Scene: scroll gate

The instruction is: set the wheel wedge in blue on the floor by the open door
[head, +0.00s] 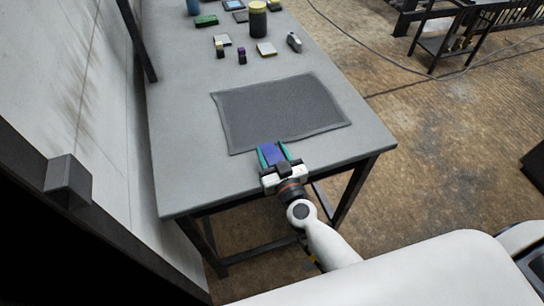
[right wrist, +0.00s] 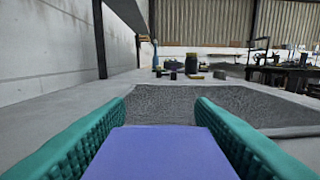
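The blue wheel wedge (head: 270,155) sits between the teal fingers of my right gripper (head: 273,152) at the near edge of the grey table. In the right wrist view the wedge (right wrist: 160,153) fills the space between both fingers (right wrist: 160,125), which press along its sides. Its lower part is hidden. The gripper appears level, just at or above the tabletop; the exact height is unclear. My left gripper is not in view. I cannot make out an open door for certain.
The grey table (head: 180,150) carries a dark mat (head: 280,110) and several small items at its far end, including a dark jar with a yellow lid (head: 258,20). A wall (head: 60,90) stands left. Brown floor (head: 420,140) is open at right, crossed by a cable (head: 375,62).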

